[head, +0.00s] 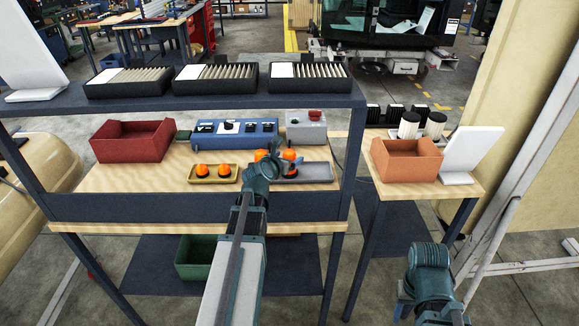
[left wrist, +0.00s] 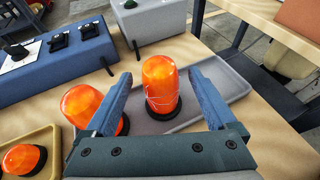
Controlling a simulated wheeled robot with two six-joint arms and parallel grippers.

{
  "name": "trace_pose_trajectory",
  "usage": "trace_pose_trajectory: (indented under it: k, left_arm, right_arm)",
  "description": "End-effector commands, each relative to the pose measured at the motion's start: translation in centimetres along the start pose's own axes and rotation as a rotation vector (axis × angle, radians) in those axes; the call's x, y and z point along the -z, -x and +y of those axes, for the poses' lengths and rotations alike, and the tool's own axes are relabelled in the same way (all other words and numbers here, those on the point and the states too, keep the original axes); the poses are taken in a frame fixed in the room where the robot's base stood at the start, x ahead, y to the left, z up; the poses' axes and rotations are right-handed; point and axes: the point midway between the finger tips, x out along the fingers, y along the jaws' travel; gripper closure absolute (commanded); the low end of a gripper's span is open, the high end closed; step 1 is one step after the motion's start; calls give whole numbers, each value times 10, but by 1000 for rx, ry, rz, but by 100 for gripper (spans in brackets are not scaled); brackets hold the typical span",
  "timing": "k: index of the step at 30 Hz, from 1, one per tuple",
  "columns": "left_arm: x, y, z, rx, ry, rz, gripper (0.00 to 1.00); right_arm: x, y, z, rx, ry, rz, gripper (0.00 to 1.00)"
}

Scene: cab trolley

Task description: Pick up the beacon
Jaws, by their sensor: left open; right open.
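An orange beacon with a black base (left wrist: 160,85) stands upright in the grey tray (head: 318,172). Thin white lines, like cracks, run over its dome. My left gripper (head: 288,163) is open, with one finger on each side of this beacon in the left wrist view; I cannot tell if they touch it. A second orange beacon (left wrist: 88,106) stands beside the left finger, partly hidden by it. Two more orange beacons (head: 200,170) stand in the yellow tray (head: 212,180). My right gripper (head: 403,301) is open and empty, low at the lower right, mostly hidden by its own wrist.
Behind the trays stand a blue switch box (head: 235,132) and a grey box with a red button (head: 306,126). A red bin (head: 130,142) is at left. A dark shelf (head: 180,102) with black trays overhangs the bench. An orange bin (head: 406,162) is on the right table.

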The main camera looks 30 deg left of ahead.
Motion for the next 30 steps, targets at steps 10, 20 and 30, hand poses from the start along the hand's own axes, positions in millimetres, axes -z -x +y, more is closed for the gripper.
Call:
trace_pose_trajectory:
  k: [10, 20, 30]
  left_arm:
    - [0, -22, 0, -1, 0, -1, 10]
    - [0, -21, 0, -1, 0, -1, 64]
    - [0, -21, 0, -1, 1, -1, 100]
  right_arm:
    - [0, -8, -1, 0, 0, 0, 50]
    - [0, -8, -1, 0, 0, 0, 50]
    - [0, -8, -1, 0, 0, 0, 50]
